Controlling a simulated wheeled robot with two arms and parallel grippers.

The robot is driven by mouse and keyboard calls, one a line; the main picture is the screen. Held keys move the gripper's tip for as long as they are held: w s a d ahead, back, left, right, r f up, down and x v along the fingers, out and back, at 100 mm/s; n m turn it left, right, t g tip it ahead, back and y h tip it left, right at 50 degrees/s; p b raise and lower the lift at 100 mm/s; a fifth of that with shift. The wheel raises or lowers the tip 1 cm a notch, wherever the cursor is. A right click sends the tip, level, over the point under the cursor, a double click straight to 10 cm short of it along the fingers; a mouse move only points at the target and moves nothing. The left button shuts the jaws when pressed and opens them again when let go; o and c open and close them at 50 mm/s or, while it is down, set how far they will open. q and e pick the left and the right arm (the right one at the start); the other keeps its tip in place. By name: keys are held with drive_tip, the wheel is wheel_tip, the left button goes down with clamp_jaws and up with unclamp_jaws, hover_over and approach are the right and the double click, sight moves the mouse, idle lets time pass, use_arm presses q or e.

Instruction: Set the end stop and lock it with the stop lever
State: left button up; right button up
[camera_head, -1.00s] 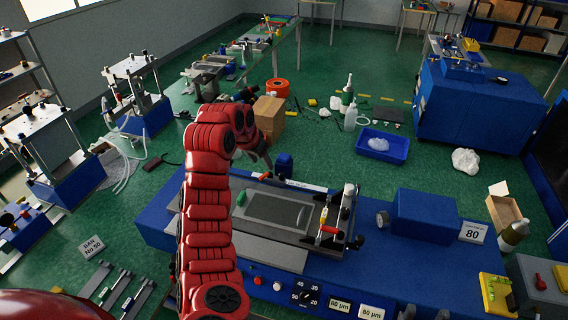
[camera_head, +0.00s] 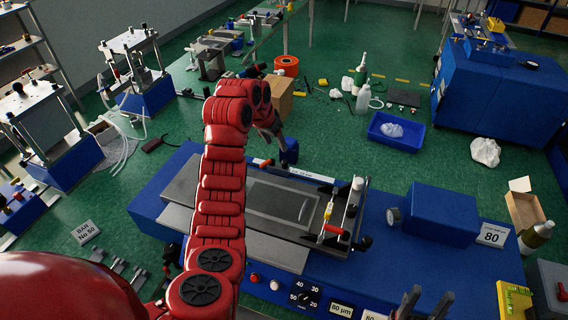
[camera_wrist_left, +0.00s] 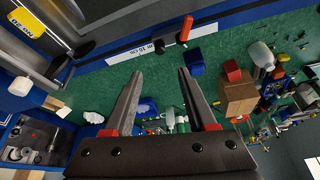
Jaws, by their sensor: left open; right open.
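A lever with an orange-red handle (camera_wrist_left: 186,28) stands by the white scale strip (camera_wrist_left: 150,45) in the left wrist view, with a small black knob (camera_wrist_left: 160,47) beside it. I cannot tell for sure which part is the end stop. In the head view the scale strip (camera_head: 284,169) runs along the press bed's far edge; my left arm covers its left part. My right gripper (camera_head: 424,300) is open and empty at the bottom.
The press (camera_head: 360,265) has a framed bed, a red-handled crossbar (camera_head: 333,229) on the right and a dial (camera_head: 307,297) in front. A blue box (camera_head: 428,213) stands right of the bed. A cardboard box (camera_head: 281,97) and blue tray (camera_head: 396,131) are on the floor behind.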

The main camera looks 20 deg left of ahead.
sight(285, 161)
use_arm(q)
drive_tip(key=b+x, duration=0.1)
drive_tip(key=x, duration=0.8)
drive_tip(key=shift+w+d+f+b, duration=0.1)
drive_tip(key=shift+w+f+b, duration=0.1)
drive_tip(key=shift+f+b, duration=0.15)
drive_tip(key=shift+w+d+f, duration=0.1)
drive_tip(key=shift+w+f, duration=0.05)
drive_tip(key=shift+f, duration=0.45)
drive_tip(key=shift+w+f, duration=0.2)
drive_tip(key=shift+f, duration=0.1)
clamp_jaws()
